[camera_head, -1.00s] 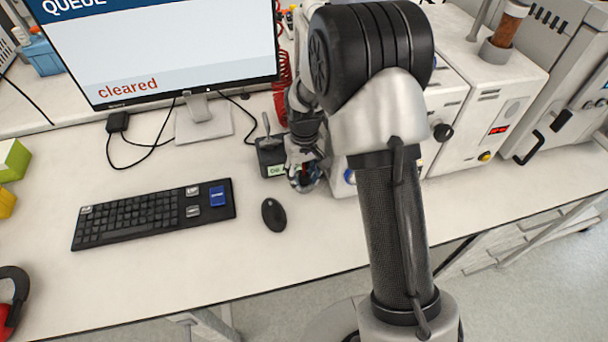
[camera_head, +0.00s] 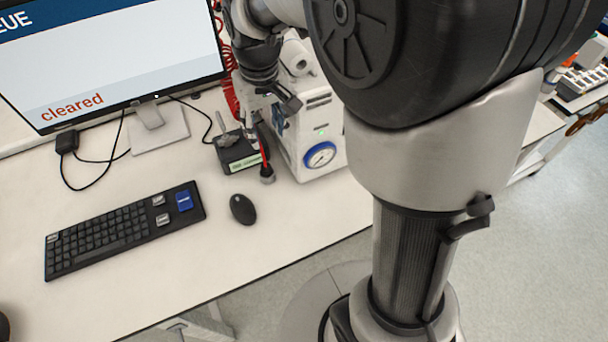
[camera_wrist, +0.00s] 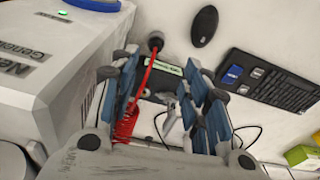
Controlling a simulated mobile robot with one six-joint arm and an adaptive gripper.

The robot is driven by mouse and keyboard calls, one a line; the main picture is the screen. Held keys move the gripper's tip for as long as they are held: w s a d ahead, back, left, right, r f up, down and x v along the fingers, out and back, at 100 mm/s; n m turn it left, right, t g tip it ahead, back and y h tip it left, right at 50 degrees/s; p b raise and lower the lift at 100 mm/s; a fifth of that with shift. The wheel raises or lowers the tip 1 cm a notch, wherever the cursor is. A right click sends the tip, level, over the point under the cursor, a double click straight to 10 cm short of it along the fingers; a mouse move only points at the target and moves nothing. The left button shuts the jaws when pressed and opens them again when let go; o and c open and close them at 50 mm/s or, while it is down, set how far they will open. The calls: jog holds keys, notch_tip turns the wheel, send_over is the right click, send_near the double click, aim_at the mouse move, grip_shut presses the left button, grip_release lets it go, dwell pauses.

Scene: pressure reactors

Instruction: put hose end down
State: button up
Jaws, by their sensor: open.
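The hose end (camera_head: 267,174) is a dark tip on a red hose. It rests on the bench top between the small black box and the white machine, and its dark tip also shows in the wrist view (camera_wrist: 156,42). The red hose (camera_wrist: 147,72) runs from it toward a coil between the fingers in the picture. My gripper (camera_head: 268,115) is above and behind the hose end. In the wrist view, the blue-grey fingers of my gripper (camera_wrist: 163,72) are spread apart, with the hose end showing past their tips. Nothing is seen gripped.
The black box (camera_head: 238,152) with a green label and small lever is just left of the hose end. The white machine (camera_head: 312,145) with a blue-ringed gauge stands right. A mouse (camera_head: 243,209), keyboard (camera_head: 125,229) and monitor (camera_head: 115,60) are left.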

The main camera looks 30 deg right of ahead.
jog(key=s+r+t, duration=0.1)
jog(key=s+r, duration=0.2)
jog(key=s, duration=0.8)
jog(key=s+r+m+t, duration=0.1)
jog(key=s+r, duration=0.3)
jog(key=s, duration=0.7)
jog(key=shift+t, duration=0.7)
